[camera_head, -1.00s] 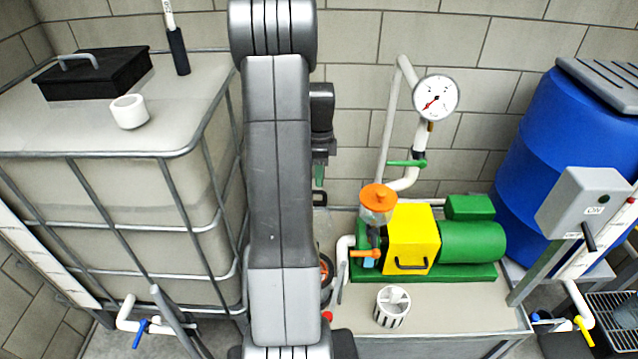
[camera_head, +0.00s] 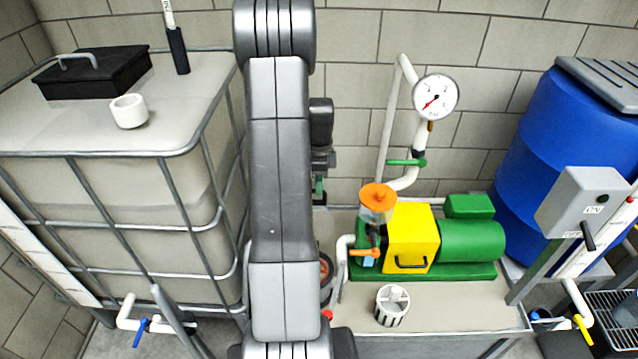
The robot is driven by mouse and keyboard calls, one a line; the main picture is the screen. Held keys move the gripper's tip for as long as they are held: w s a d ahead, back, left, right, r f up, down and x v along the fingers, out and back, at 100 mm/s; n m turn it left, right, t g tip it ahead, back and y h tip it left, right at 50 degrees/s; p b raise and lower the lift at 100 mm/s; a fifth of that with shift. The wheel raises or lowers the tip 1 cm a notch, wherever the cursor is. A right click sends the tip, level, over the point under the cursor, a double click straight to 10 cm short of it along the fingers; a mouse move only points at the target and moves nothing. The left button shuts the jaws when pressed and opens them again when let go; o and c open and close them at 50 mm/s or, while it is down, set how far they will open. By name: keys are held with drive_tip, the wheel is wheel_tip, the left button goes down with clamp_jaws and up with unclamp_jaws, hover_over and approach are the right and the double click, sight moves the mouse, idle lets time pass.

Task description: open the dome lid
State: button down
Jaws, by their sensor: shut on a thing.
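My gripper (camera_head: 319,188) shows only as a narrow strip to the right of my upright arm, below my dark wrist. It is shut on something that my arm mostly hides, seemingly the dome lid. A pale rounded surface (camera_head: 323,233), perhaps part of the lid or its vessel, shows just below the gripper. I cannot tell how far the lid is tilted or where its edge lies.
A yellow and green pump (camera_head: 470,241) with an orange-capped clear strainer (camera_head: 377,204) stands right of my arm. A slotted white basket (camera_head: 392,306) stands on the bench (camera_head: 450,305). A caged tank (camera_head: 110,190) is left, a blue drum (camera_head: 555,155) right.

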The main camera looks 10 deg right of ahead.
drive_tip(key=shift+s+a+r+t+b, duration=0.15)
drive_tip(key=shift+s+t+b, duration=0.15)
drive_tip(key=shift+s+b, duration=0.2)
drive_tip(key=shift+s+a+r+t+b, duration=0.1)
drive_tip(key=shift+s+t+b, duration=0.25)
drive_tip(key=shift+b, duration=0.15)
drive_tip(key=shift+s+a+r, duration=0.1)
drive_tip(key=shift+s+r, duration=0.15)
drive_tip(key=shift+s, duration=0.4)
drive_tip(key=shift+s+a+r, duration=0.1)
drive_tip(key=shift+s+r, duration=0.15)
drive_tip(key=shift+s, duration=0.4)
drive_tip(key=c, duration=1.5)
unclamp_jaws()
wheel_tip(320, 180, up, 14)
drive_tip(key=shift+f, duration=0.1)
